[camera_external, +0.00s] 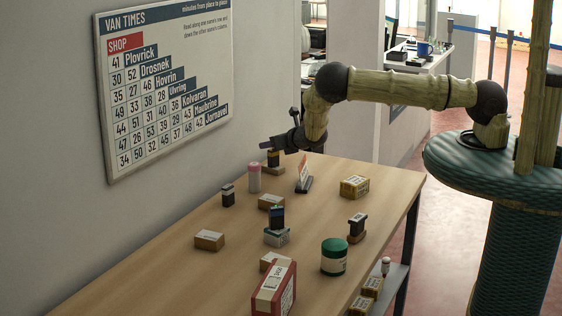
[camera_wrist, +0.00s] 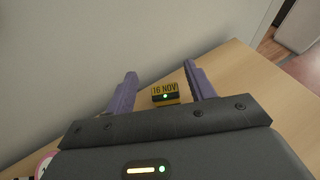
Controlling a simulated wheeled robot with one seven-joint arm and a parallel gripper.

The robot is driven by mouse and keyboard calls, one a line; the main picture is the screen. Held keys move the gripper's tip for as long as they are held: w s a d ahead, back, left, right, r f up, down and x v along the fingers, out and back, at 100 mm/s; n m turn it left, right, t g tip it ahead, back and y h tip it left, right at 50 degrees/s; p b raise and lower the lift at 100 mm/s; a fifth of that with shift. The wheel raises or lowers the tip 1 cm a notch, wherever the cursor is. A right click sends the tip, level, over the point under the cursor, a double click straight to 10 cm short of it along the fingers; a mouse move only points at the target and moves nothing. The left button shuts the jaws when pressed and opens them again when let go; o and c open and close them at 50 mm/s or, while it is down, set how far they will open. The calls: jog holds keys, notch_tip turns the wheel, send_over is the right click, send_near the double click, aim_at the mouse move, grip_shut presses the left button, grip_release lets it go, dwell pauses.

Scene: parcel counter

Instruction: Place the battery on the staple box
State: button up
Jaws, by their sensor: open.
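My gripper (camera_external: 283,143) is at the far end of the table, its jaws open and empty. In the outside view, a black and yellow block (camera_external: 273,155) sits just below my gripper, seemingly the same thing. I cannot tell for sure which thing is the battery. A yellow labelled box (camera_external: 354,187) lies at the table's right edge; whether it is the staple box is unclear.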

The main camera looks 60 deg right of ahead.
jog(key=shift+r+b, duration=0.6)
jog(key=shift+r, duration=1.7)
jog(key=shift+s+d+r+m+g, duration=0.15)
jog(key=shift+s+d+m+g, duration=0.2)
jog(key=shift+m, duration=0.25)
jog(key=s+a+r+m+g+y, duration=0.1)
jog(key=s+a+r+m+g, duration=0.2)
jog(key=s+m, duration=0.7)
jog(key=s+a+r+m+g+y, duration=0.2)
jog(key=s+a+r+m, duration=0.4)
jog(key=s+m, duration=0.4)
jog(key=s+a+r+m+g+y, duration=0.2)
jog(key=s+a+r+m+g, duration=0.2)
jog(key=s+m, duration=0.6)
jog(key=s+r, duration=0.1)
jog(key=s, duration=0.6)
jog(key=shift+s+a+r, duration=0.25)
jog(key=shift+s+r, duration=0.05)
jog(key=shift+s, duration=0.05)
